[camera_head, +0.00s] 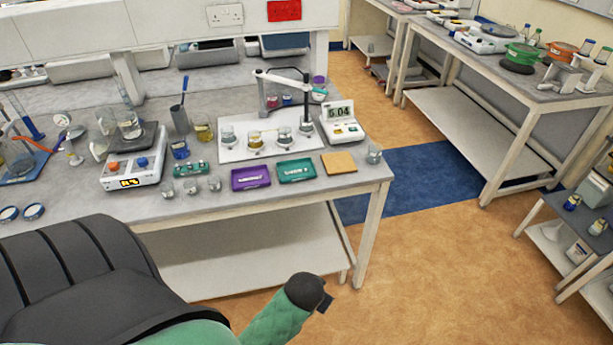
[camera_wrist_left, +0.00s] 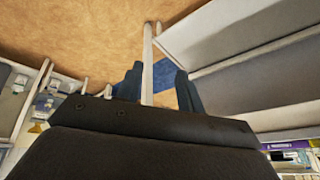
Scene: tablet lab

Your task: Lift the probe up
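A white meter with a display reading 5.04 (camera_head: 340,114) stands on the lab bench. Next to it a jointed stand arm (camera_head: 282,81) rises over a white tray (camera_head: 232,152). A slim probe (camera_head: 306,104) hangs upright from the arm's right end, its lower end at or in the rightmost small beaker (camera_head: 306,130); I cannot tell how deep. My left gripper (camera_head: 326,303) is low in front of the bench, well away from the probe. In the left wrist view its two fingers (camera_wrist_left: 159,88) are apart with nothing between them. My right gripper is not seen.
Several beakers of liquid stand on the tray. A purple tray (camera_head: 250,185), a teal tray (camera_head: 296,178) and an orange pad (camera_head: 338,163) lie along the bench's front. A hotplate (camera_head: 133,172) is at left. The floor to the right of the bench is clear.

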